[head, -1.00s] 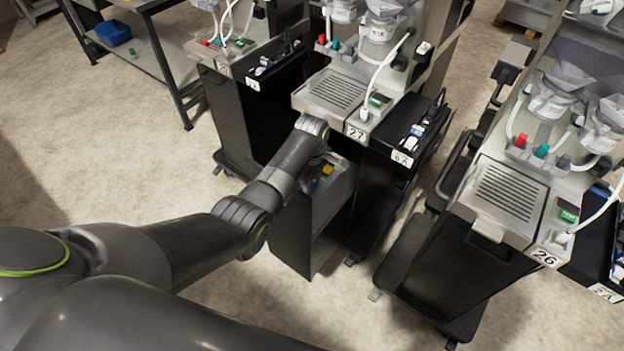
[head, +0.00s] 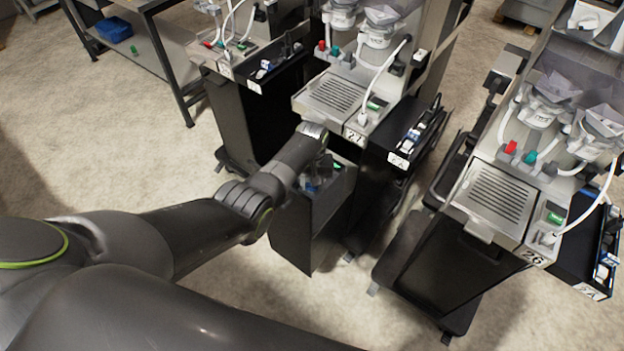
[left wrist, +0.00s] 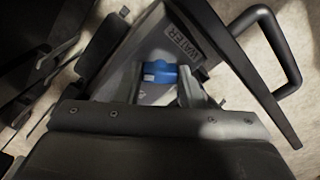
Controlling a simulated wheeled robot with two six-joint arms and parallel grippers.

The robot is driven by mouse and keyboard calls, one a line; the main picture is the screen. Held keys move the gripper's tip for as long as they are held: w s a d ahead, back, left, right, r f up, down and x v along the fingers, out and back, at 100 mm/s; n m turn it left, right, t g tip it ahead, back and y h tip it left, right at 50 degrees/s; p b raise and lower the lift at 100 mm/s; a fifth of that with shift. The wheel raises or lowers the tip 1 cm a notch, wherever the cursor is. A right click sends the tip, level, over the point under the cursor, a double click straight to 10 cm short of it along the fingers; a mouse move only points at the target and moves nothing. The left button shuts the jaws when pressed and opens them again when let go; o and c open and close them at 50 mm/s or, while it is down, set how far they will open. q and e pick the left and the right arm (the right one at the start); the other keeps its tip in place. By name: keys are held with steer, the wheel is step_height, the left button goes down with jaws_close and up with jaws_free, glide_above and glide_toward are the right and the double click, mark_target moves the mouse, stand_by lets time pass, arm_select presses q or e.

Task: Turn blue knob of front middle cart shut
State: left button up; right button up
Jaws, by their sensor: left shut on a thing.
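The blue knob (left wrist: 160,71) sits beside a plate marked WATER in the left wrist view. My left gripper (left wrist: 163,85) is shut on it, with the fingers at its two sides. How far the knob is turned I cannot tell. My right gripper is not in view.
Cart 26 (head: 492,190) stands to the right, and another cart (head: 232,62) stands behind to the left. A dark handle (left wrist: 280,45) is close by the gripper on the right in the wrist view. A table with a blue bin (head: 114,30) is at the upper left.

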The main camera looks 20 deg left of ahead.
arm_select(q)
steer(key=m, duration=0.4)
steer(key=shift+m+p, duration=0.3)
steer(key=shift+p, duration=0.1)
steer(key=shift+m, duration=1.5)
steer(key=o, duration=1)
steer(key=shift+r, duration=0.1)
steer(key=shift+r+p, duration=0.25)
steer(key=shift+p, duration=0.15)
step_height(320, 180, up, 6)
steer(key=shift+f+p, duration=0.1)
steer(key=shift+p, duration=0.6)
step_height(320, 180, up, 11)
steer(key=shift+f+b, duration=0.1)
steer(key=shift+b, duration=0.3)
